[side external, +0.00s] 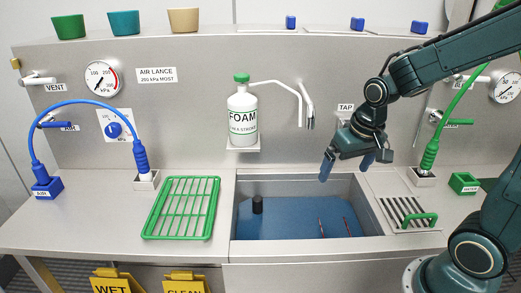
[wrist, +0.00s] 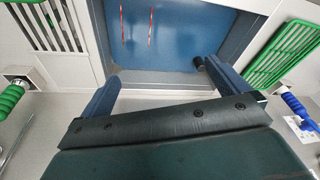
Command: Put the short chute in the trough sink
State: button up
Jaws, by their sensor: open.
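The trough sink (side external: 310,243) is a steel-rimmed basin in the counter with a blue floor, which also fills the top of the wrist view (wrist: 180,35). I cannot make out anything that is clearly the short chute in either view. My gripper (side external: 347,170) is open and empty, above the back right part of the sink. In the wrist view its two blue fingers (wrist: 167,75) are wide apart with nothing between them. A short black cylinder (side external: 258,204) stands in the sink at the left. Two thin red marks (side external: 321,228) show on the blue floor.
A green rack (side external: 181,208) lies left of the sink. A slotted drain with a green handle (side external: 420,219) is at its right. The white foam bottle (side external: 243,115) and a tap (side external: 305,103) stand out from the back wall. The left counter is partly clear.

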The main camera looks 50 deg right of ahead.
jog(key=s+a+r+n+t, duration=0.3)
jog(key=s+a+r, duration=0.3)
jog(key=s+r, duration=0.3)
jog(key=shift+s+r+n+y, duration=0.3)
jog(key=shift+s+r+n, duration=0.1)
jog(key=shift+s+n, duration=0.55)
